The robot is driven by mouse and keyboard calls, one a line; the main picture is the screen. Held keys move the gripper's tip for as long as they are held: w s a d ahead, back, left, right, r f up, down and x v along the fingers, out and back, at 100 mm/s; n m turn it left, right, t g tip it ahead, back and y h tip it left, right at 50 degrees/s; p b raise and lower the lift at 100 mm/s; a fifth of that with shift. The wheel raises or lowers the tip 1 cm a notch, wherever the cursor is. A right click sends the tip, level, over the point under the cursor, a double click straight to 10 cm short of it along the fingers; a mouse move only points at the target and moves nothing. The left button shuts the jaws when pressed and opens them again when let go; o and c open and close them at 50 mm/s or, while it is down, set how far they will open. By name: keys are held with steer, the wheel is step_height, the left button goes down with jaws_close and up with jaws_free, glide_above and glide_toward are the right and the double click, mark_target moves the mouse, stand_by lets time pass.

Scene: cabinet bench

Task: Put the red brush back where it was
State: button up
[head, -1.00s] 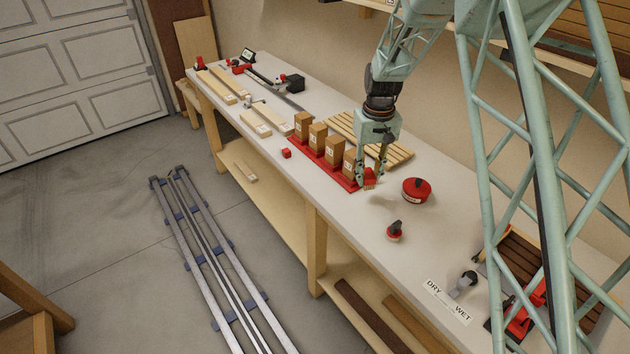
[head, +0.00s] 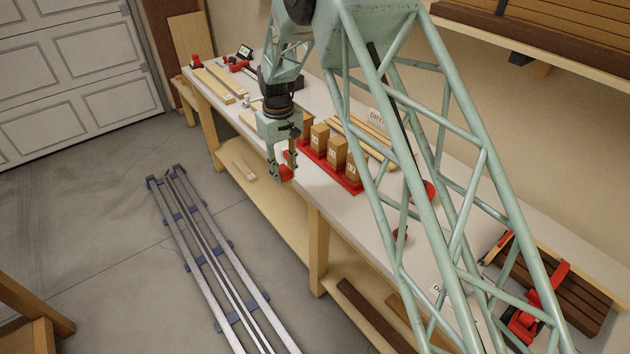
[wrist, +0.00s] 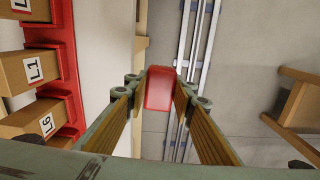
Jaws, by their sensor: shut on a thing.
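The red brush (head: 286,174) is held between the fingertips of my gripper (head: 282,172), at the front edge of the bench. In the wrist view the brush (wrist: 159,89) shows as a smooth red body between both fingers, with the floor behind it. Its bristles are hidden from me. My gripper (wrist: 158,98) is shut on it, left of the red rack (head: 350,188) in the head view. The rack also shows at the left of the wrist view (wrist: 68,60).
Several upright wooden blocks (head: 337,150), some labelled, stand in the red rack. Slatted wood (head: 372,135) lies behind it. Red tools at the right are partly hidden by my arm. Floor rails (head: 205,250) lie in front of the bench.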

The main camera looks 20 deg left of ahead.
steer(key=a, duration=0.1)
steer(key=s+a, duration=0.1)
steer(key=a, duration=0.1)
steer(key=shift+s+a+n, duration=0.1)
steer(key=shift+a+n, duration=0.2)
steer(key=w+d, duration=0.3)
steer(key=d, duration=0.1)
steer(key=w+d+f, duration=0.1)
steer(key=w+d, duration=0.2)
steer(key=d, duration=0.2)
steer(key=w+d+p, duration=0.1)
steer(key=w+d, duration=0.2)
steer(key=d, duration=0.1)
steer(key=shift+d+f, duration=0.15)
steer(key=shift+f, duration=0.15)
steer(key=shift+f, duration=1.7)
steer(key=shift+f, duration=0.2)
steer(key=o, duration=0.9)
